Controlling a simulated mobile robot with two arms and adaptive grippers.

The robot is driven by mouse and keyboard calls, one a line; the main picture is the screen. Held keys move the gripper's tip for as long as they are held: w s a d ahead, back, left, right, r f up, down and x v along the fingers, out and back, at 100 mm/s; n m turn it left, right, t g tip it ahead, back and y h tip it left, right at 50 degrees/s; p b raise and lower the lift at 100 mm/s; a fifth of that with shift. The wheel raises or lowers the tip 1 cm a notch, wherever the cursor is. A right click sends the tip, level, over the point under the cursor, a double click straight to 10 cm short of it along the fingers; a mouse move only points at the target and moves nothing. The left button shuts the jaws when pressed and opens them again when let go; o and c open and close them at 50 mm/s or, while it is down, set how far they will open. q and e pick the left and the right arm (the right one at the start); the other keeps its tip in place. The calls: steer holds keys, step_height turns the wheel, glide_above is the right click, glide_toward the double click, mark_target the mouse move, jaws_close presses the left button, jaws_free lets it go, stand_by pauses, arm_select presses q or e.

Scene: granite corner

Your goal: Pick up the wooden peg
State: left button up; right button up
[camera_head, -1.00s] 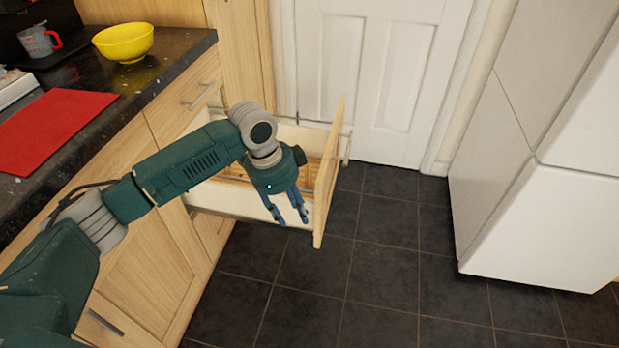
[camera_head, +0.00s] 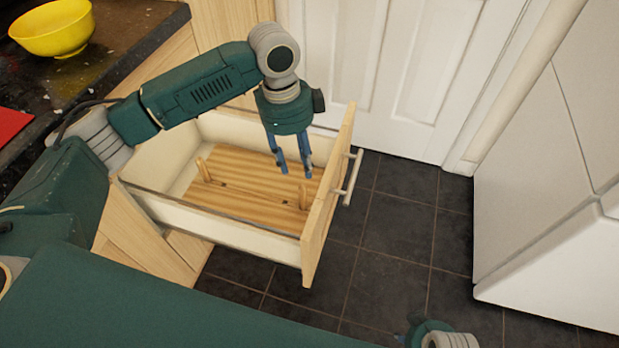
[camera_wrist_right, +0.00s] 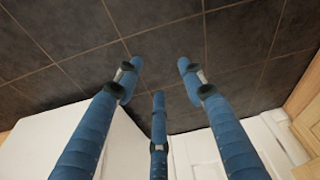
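An open drawer (camera_head: 230,231) holds a slotted wooden board on its floor. One upright wooden peg (camera_head: 203,169) stands near the board's left end. A second wooden peg (camera_head: 304,193) stands near the right end, close to the drawer front. My left gripper (camera_head: 296,173) points down over the drawer, above and a little left of the right-hand peg in the picture. Its blue fingers are apart with nothing between them. My right gripper (camera_wrist_right: 158,80) has its three fingers spread and empty, with floor tiles beyond. Neither peg shows in the right wrist view.
The drawer front (camera_head: 328,200) has a bar handle. A dark counter (camera_head: 90,85) with a yellow bowl (camera_head: 54,28) is at left. A white door (camera_head: 430,65) stands behind, a white appliance (camera_head: 560,190) at right. Tiled floor (camera_head: 390,240) is clear between.

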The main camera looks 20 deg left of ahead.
mark_target(302, 186)
arm_select(q)
steer(key=f, duration=0.3)
steer(key=f+b, duration=0.1)
steer(key=shift+s+d+f, duration=0.2)
steer(key=shift+d+f, duration=0.05)
steer(key=shift+d+f+b, duration=0.1)
steer(key=shift+f+b, duration=0.25)
steer(key=shift+f, duration=0.6)
steer(key=f+b, duration=0.1)
steer(key=f, duration=0.3)
steer(key=shift+d, duration=0.2)
steer(key=c, duration=1)
arm_select(e)
steer(key=w+v, duration=0.2)
steer(key=v, duration=0.8)
steer(key=shift+w+r+t, duration=0.15)
steer(key=shift+r+t, duration=0.15)
steer(key=shift+r, duration=0.2)
